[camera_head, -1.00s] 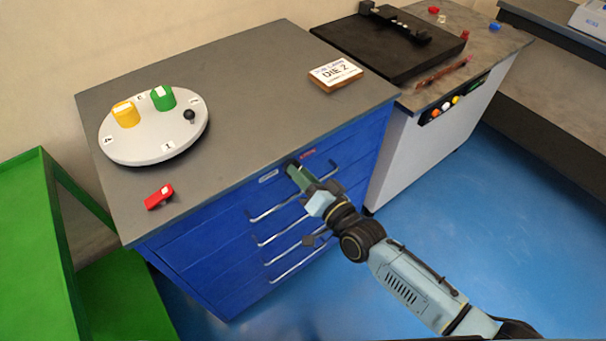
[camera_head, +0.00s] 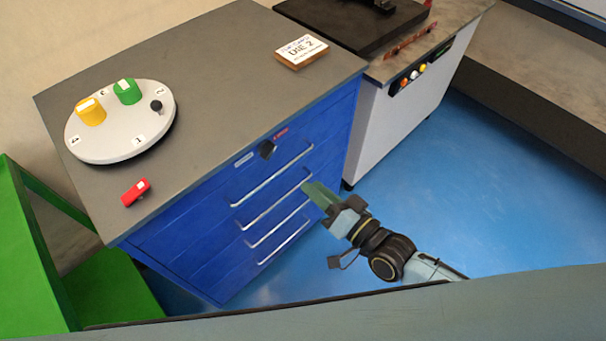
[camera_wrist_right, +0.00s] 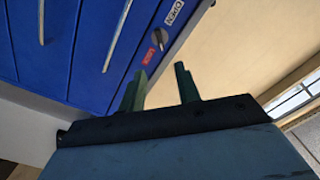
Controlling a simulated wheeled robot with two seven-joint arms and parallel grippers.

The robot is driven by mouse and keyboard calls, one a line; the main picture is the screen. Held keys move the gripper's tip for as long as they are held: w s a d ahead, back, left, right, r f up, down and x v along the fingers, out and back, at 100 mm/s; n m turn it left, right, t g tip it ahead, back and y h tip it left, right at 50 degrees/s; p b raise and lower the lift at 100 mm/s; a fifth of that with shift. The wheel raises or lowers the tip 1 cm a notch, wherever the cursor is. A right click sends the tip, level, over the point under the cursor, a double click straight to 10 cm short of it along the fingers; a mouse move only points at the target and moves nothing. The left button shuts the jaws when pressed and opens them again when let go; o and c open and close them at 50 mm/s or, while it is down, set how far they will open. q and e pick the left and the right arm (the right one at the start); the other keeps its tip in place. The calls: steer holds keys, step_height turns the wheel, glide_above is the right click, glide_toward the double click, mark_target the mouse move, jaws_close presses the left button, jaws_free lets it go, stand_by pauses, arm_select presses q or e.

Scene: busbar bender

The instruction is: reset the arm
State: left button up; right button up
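My right gripper (camera_head: 318,196) is in front of the blue drawer cabinet (camera_head: 190,246), near its right side, apart from the lock knob (camera_head: 267,149). In the right wrist view my right gripper (camera_wrist_right: 160,88) has two green fingers spread apart with nothing between them. The cabinet's lock knob (camera_wrist_right: 157,38) shows there beyond the fingers, beside the OPEN and LOCK labels. The drawers look shut. My left gripper is not in view; a large grey-green part of mine crosses the bottom of the head view.
On the cabinet top are a round white turntable (camera_head: 120,142) with yellow and green pieces, a red piece (camera_head: 136,192) and a DIE 2 sign (camera_head: 301,51). A white machine (camera_head: 400,125) stands right. A green frame (camera_head: 28,262) stands left. Blue floor is clear at right.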

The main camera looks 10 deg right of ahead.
steer(key=shift+s+d, duration=0.25)
steer(key=shift+s, duration=0.1)
stand_by(0.3)
steer(key=s+d+f+n+g+h, duration=0.1)
steer(key=s+d+f+g+h, duration=0.2)
steer(key=f, duration=0.6)
steer(key=s+d+f+n+g+h, duration=0.1)
steer(key=s+d+f+h, duration=0.3)
steer(key=f, duration=0.6)
steer(key=s+d+f+g+h, duration=0.1)
steer(key=s+d+f+g, duration=0.1)
steer(key=d+f, duration=0.5)
steer(key=s+d+f+n+g+h, duration=0.1)
steer(key=s+f+g, duration=0.2)
steer(key=s+f, duration=0.4)
steer(key=s+d+f+n+g+h, duration=0.1)
steer(key=s+f+g, duration=0.3)
steer(key=s, duration=1.3)
step_height(320, 180, down, 3)
steer(key=shift+s+f+g+h, duration=0.15)
steer(key=shift+s+g+h, duration=0.15)
steer(key=shift+d, duration=0.1)
